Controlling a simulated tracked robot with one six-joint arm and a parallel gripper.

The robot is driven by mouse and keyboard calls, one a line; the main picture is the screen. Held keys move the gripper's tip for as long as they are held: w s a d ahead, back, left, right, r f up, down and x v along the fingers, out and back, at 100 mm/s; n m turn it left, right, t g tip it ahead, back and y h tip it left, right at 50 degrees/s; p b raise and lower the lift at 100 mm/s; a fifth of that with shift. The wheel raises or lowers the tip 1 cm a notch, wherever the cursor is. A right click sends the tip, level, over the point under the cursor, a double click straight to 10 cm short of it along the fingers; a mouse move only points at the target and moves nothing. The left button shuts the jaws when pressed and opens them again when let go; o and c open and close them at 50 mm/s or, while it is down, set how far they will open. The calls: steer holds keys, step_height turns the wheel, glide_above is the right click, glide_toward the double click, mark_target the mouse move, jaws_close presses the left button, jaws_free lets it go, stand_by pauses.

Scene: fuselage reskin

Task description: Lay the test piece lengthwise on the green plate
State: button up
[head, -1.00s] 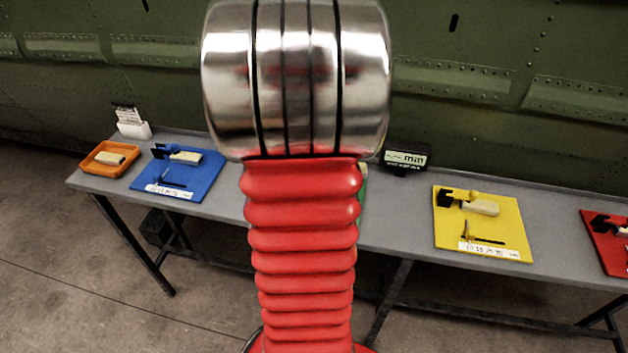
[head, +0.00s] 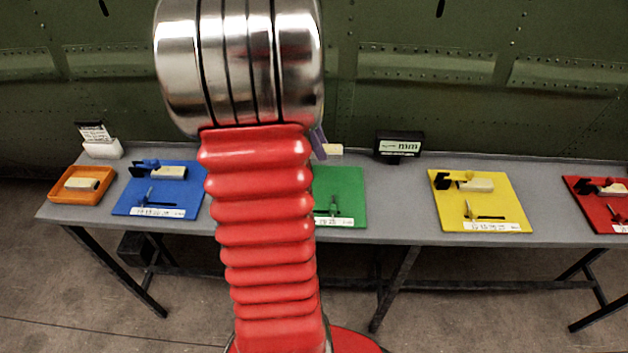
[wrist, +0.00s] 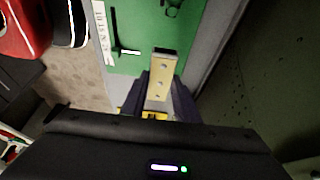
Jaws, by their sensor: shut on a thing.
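My gripper (wrist: 160,100) is shut on a pale yellow test piece (wrist: 161,75) with holes along it and a dark far end. In the wrist view the piece points away from the gripper and overlaps the near edge of the green plate (wrist: 135,20). In the head view a purple finger and the end of the test piece (head: 333,149) show beside my arm, above the back of the green plate (head: 346,190).
The grey bench (head: 395,220) also bears a blue plate (head: 190,205), a yellow plate (head: 440,205), a red plate (head: 590,215) and an orange tray (head: 62,197) with a pale piece. A black display (head: 399,145) stands behind. The green fuselage wall (head: 420,110) rises close behind.

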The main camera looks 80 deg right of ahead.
steer(key=shift+w, duration=0.1)
glide_above(323, 181)
steer(key=w, duration=0.1)
steer(key=shift+w+a+f, duration=0.1)
steer(key=shift+f, duration=1.5)
steer(key=shift+w+a+f, duration=0.1)
steer(key=shift+f, duration=1.45)
steer(key=shift+f, duration=1.85)
steer(key=shift+f, duration=0.1)
steer(key=o, duration=1.2)
steer(key=shift+c, duration=0.2)
steer(key=v, duration=1.2)
